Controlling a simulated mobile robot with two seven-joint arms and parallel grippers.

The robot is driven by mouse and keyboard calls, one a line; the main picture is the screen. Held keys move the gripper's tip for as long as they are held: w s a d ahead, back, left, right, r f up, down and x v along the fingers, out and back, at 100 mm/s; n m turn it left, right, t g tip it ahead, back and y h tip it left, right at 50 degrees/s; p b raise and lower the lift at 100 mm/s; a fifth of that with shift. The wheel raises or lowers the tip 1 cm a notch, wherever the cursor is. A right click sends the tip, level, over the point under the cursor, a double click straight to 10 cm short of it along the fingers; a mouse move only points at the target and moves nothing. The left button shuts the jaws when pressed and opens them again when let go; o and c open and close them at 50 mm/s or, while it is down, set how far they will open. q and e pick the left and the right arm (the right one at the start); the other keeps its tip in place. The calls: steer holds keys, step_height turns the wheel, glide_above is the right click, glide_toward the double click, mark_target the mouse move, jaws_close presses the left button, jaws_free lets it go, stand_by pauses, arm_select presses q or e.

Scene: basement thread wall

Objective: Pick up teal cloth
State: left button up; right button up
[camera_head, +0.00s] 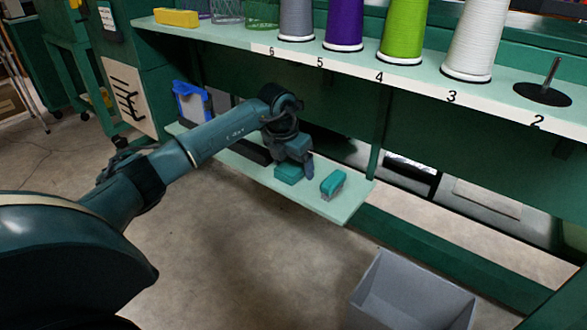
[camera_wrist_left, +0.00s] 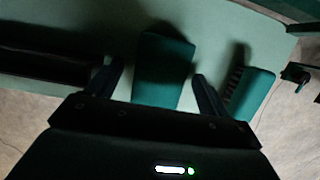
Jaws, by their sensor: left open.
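The teal cloth (camera_head: 287,175) looks like a folded block lying on the low pale-green shelf (camera_head: 345,207). It also shows in the left wrist view (camera_wrist_left: 163,62), extending forward from between the two fingers. My left gripper (camera_head: 298,168) is over the cloth and partly hides it in the head view. In the left wrist view the gripper's fingers (camera_wrist_left: 158,85) are apart, one on each side of the cloth, with small gaps visible. Whether the fingertips reach down to the shelf is unclear. My right gripper is in neither view.
A teal brush with bristles (camera_head: 333,182) lies just right of the cloth, close to one finger in the wrist view (camera_wrist_left: 252,92). A dark long object (camera_head: 248,150) lies left. The upper shelf (camera_head: 425,82) with thread cones overhangs behind. A grey bin (camera_head: 415,295) stands on the floor.

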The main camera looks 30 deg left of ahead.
arm_select(q)
steer(key=shift+f, duration=0.15)
steer(key=c, duration=1.1)
